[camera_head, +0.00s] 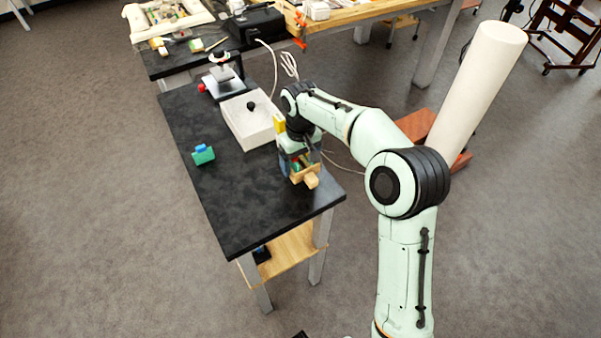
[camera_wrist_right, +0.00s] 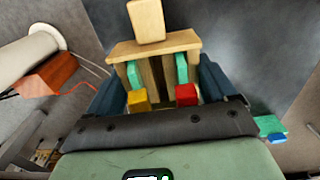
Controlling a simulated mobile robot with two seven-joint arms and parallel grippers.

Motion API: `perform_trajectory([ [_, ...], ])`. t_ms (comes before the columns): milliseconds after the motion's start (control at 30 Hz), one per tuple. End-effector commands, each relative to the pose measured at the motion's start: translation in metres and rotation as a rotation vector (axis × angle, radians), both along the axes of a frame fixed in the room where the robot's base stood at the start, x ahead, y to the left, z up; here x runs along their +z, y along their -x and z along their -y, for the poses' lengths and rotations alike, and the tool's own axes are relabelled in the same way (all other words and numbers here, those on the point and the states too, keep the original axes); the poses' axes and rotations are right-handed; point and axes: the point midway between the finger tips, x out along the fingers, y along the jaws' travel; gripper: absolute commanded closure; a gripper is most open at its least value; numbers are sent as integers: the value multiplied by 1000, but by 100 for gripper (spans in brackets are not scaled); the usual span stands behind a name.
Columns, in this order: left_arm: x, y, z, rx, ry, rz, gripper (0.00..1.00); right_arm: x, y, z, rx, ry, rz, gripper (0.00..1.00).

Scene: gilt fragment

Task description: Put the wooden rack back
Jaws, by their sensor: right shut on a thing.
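The wooden rack (camera_head: 311,180) is at the right end of the black table, under my right gripper (camera_head: 299,163). In the right wrist view, the rack (camera_wrist_right: 155,47) is a light wooden frame with a block (camera_wrist_right: 146,20) sticking out at its far side. My right gripper (camera_wrist_right: 160,85) is shut on it, with a dark blue finger on either side. Small green, yellow (camera_wrist_right: 139,98) and red (camera_wrist_right: 187,94) pieces show between the fingers. I cannot tell whether the rack touches the table. My left gripper is not in view.
The black table (camera_head: 235,200) has clear room at its front left. A green and blue block (camera_head: 203,154) lies near its left edge. A white box (camera_head: 250,120) stands behind my gripper, and a stand with a red knob (camera_head: 216,78) is further back. A red-brown box (camera_head: 425,128) is beyond, right.

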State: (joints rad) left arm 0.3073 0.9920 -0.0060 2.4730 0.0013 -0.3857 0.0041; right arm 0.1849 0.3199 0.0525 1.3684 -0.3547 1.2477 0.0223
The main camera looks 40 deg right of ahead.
Motion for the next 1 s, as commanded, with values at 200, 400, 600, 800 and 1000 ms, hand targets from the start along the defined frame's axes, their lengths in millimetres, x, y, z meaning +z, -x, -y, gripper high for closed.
perform_trajectory([
  [200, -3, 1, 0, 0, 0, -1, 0, -19, 1, 0, -1, 0, -1, 47],
  [400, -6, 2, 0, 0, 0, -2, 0, -45, 0, 0, -1, 0, -1, 47],
  [600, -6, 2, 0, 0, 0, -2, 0, -44, 0, 0, -1, 0, 1, 47],
  [800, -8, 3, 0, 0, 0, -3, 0, -49, 0, 0, 0, 0, 0, 9],
  [1000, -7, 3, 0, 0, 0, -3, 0, -48, 0, 0, 0, 0, 0, 0],
])
